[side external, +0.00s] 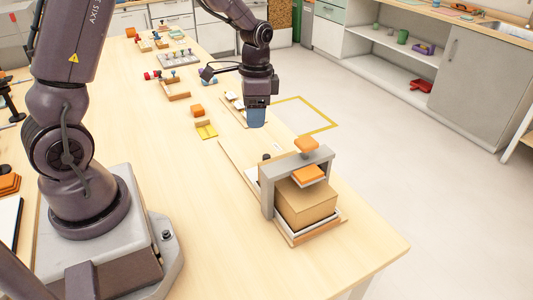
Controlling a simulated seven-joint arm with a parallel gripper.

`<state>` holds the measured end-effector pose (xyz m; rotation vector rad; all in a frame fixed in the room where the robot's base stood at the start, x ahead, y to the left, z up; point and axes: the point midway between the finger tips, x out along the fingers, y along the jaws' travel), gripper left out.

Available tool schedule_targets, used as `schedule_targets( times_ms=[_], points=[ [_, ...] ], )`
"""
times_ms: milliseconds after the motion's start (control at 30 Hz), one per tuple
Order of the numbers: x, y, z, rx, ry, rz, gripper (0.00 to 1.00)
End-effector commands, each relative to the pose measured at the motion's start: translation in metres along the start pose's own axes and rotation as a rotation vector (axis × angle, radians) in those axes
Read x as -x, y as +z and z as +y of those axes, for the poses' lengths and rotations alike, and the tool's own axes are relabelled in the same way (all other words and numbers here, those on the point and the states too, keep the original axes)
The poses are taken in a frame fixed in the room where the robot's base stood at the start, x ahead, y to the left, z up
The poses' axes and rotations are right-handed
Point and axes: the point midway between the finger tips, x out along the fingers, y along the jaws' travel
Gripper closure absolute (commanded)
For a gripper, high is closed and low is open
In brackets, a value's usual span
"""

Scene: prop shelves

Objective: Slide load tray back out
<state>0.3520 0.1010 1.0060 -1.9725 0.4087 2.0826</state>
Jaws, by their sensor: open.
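The load tray (284,232) is a thin, pale tray with a wooden edge, low at the front of a grey arch-shaped press frame (267,197). A brown box-like block (307,207) sits on it, partly under the arch. An orange pad (308,174) is under the crossbar, close above or on the block; I cannot tell if they touch. An orange knob (306,145) sits on top of the arch. My gripper (257,122) hangs above the table, behind and left of the press, apart from it. It is open with nothing visibly held. The tray's rear part is hidden.
A wooden base board (238,172) extends left behind the press. Several small props line the far table. The table's near right area (372,247) is clear.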

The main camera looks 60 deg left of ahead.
Motion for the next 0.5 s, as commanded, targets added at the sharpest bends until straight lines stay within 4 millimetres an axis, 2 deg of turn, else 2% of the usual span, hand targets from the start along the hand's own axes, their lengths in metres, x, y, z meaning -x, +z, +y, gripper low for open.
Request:
schedule_targets(
  times_ms=[33, 100, 200, 367, 500],
  points=[
    [-0.013, -0.007, -0.010, -0.064, 0.006, -0.006, 0.52],
    [-0.020, -0.017, -0.020, -0.172, -0.001, 0.004, 0.52],
    [-0.012, -0.029, -0.028, -0.296, -0.035, 0.036, 0.52],
    [-0.012, -0.031, -0.029, -0.402, -0.045, 0.040, 0.52],
    [-0.023, -0.031, -0.029, -0.417, -0.043, 0.038, 0.52]
  ],
)
